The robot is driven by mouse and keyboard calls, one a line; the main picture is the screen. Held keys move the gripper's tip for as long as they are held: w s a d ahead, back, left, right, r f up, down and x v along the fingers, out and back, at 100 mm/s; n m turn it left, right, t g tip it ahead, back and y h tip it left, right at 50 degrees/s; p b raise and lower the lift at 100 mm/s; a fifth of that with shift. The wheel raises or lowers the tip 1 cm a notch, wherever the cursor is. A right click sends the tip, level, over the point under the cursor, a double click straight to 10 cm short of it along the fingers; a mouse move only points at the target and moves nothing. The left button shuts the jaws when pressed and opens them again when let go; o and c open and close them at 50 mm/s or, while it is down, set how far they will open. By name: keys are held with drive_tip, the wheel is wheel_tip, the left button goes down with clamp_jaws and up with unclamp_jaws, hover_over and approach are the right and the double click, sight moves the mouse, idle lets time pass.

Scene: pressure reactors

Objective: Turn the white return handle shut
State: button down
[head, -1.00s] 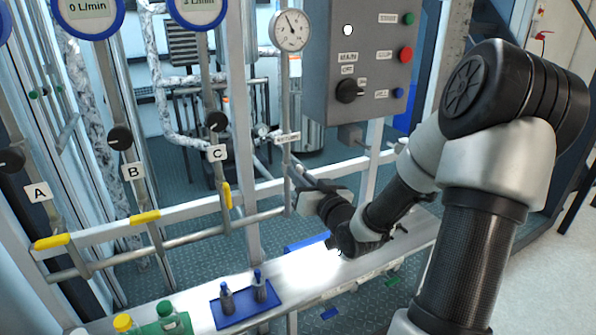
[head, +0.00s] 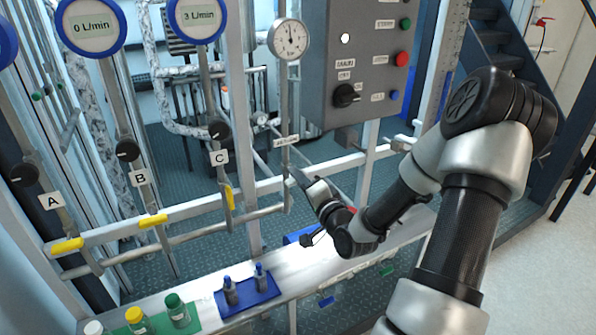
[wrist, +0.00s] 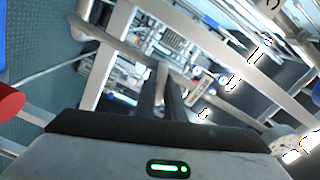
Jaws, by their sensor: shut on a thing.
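The return line is a thin vertical pipe (head: 287,105) below the round gauge, with a small white return label (head: 286,140) on it. My gripper (head: 296,177) is at this pipe, below the label, and comes in from the right. The white return handle cannot be made out in the head view, where my gripper covers that spot. In the wrist view my two dark fingers (wrist: 160,98) are close together, shut on the handle, which they mostly hide. A white tag (wrist: 197,88) shows just right of the fingers.
A grey control box (head: 355,60) hangs above right of my gripper. A white rail (head: 265,187) runs behind it. Yellow handles, such as the one under C (head: 229,197), are to the left. Below is a shelf with a blue bottle tray (head: 248,297). A red part (wrist: 8,103) shows at the wrist view's left.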

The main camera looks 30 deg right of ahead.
drive_tip(key=shift+m+p, duration=1.05)
drive_tip(key=shift+m, duration=1.15)
drive_tip(key=c, duration=1.8)
unclamp_jaws()
drive_tip(key=shift+w, duration=0.1)
drive_tip(key=shift+s+d+f+p, duration=0.15)
drive_tip(key=shift+s+p, duration=1.1)
drive_tip(key=shift+s, duration=3.15)
drive_tip(key=shift+s+d+r+p, duration=0.15)
drive_tip(key=shift+s+p, duration=1.05)
drive_tip(key=shift+s, duration=3.15)
drive_tip(key=shift+w+f, duration=0.1)
